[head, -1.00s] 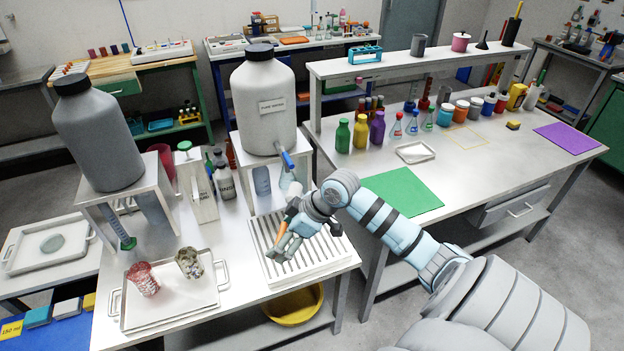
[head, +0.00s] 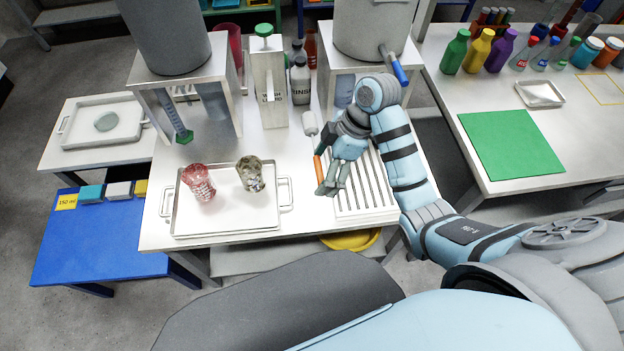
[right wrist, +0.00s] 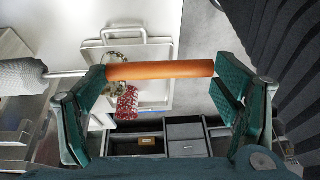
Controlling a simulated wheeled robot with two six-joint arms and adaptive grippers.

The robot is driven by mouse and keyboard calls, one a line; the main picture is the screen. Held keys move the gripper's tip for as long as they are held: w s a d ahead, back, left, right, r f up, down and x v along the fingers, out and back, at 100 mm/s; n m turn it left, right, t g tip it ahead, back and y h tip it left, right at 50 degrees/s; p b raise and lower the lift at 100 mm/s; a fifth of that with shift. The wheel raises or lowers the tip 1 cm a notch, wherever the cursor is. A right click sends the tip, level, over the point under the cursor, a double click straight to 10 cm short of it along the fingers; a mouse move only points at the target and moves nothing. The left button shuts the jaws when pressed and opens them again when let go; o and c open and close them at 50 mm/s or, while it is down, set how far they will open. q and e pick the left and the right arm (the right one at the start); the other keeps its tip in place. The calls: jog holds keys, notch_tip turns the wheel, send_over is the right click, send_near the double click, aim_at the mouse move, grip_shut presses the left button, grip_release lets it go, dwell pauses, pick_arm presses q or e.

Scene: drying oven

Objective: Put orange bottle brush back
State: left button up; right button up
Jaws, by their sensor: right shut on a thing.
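The orange bottle brush has an orange handle (head: 318,169), a thin metal rod and a pale grey-white head (head: 309,124). My right gripper (head: 329,188) is shut on it above the left edge of the slatted metal rack (head: 365,190). In the head view the brush is roughly upright, head up. In the right wrist view the orange handle (right wrist: 160,70) spans the space between the fingers of the right gripper (right wrist: 160,100), and the head (right wrist: 20,76) sticks out left. My left gripper is not in view.
A tray (head: 225,222) with a red patterned beaker (head: 198,184) and a stained beaker (head: 250,174) is left of the gripper. A white box with a green knob (head: 267,85), dark-capped bottles (head: 300,80) and a tank stand (head: 372,60) stand behind. A green mat (head: 510,145) lies right.

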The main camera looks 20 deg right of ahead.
jog(key=b, duration=0.3)
send_over(319, 219)
jog(key=s+d, duration=0.2)
jog(key=shift+t, duration=0.3)
notch_tip(319, 219, down, 13)
jog(key=shift+a+r, duration=0.1)
jog(key=shift+r, duration=0.1)
jog(key=f, duration=0.1)
jog(key=w+f, duration=0.1)
jog(key=f, duration=0.2)
jog(key=shift+w+b, duration=0.35)
jog(key=shift+w, duration=0.05)
jog(key=shift+w+f, duration=0.15)
jog(key=shift+f, duration=0.7)
jog(key=shift+s+r, duration=0.15)
jog(key=shift+s, duration=0.05)
jog(key=shift+s+r, duration=0.1)
jog(key=shift+s, duration=0.05)
jog(key=shift+f, duration=0.25)
jog(key=o, duration=1.2)
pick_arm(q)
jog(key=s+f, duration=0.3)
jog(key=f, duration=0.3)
